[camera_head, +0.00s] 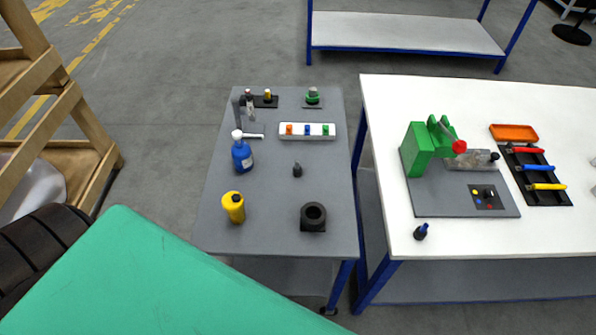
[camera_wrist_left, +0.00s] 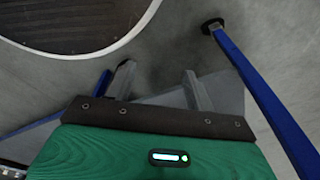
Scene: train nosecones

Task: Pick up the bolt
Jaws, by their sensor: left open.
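No part is plainly a bolt at this size. A small dark upright piece (camera_head: 297,170) stands alone mid-way on the grey table (camera_head: 270,200). Another small dark piece with a blue top (camera_head: 421,232) stands near the front left corner of the white table (camera_head: 450,250). I cannot tell which, if either, is the bolt. My left gripper (camera_wrist_left: 158,88) shows in the left wrist view, its two grey fingers apart with nothing seen between them. It is not seen in the head view. My right gripper is in neither view.
On the grey table stand a blue spray bottle (camera_head: 242,155), a yellow bottle (camera_head: 233,207), a black ring block (camera_head: 313,217) and a white tray (camera_head: 307,138). A green machine (camera_head: 418,148) and tool tray (camera_head: 537,190) are on the white table. Wooden shelving (camera_head: 88,150) stands left.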

